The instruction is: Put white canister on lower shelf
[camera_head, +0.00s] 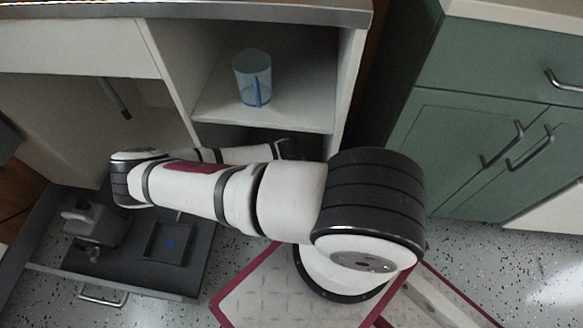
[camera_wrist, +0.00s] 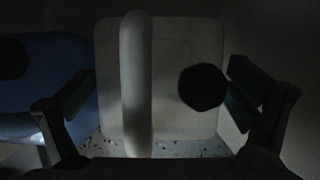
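In the wrist view a pale canister (camera_wrist: 171,110) with a raised handle and a round black cap fills the middle. In the head view my gripper (camera_head: 290,149) is at the dark lower opening of the cabinet, below the upper shelf (camera_head: 215,112). The lower shelf surface and the canister are hidden there by my arm and shadow.
A clear blue jug (camera_head: 252,78) stands on the upper shelf. A blue object (camera_wrist: 45,75) lies left of the canister. Green cupboards (camera_head: 470,150) stand at right.

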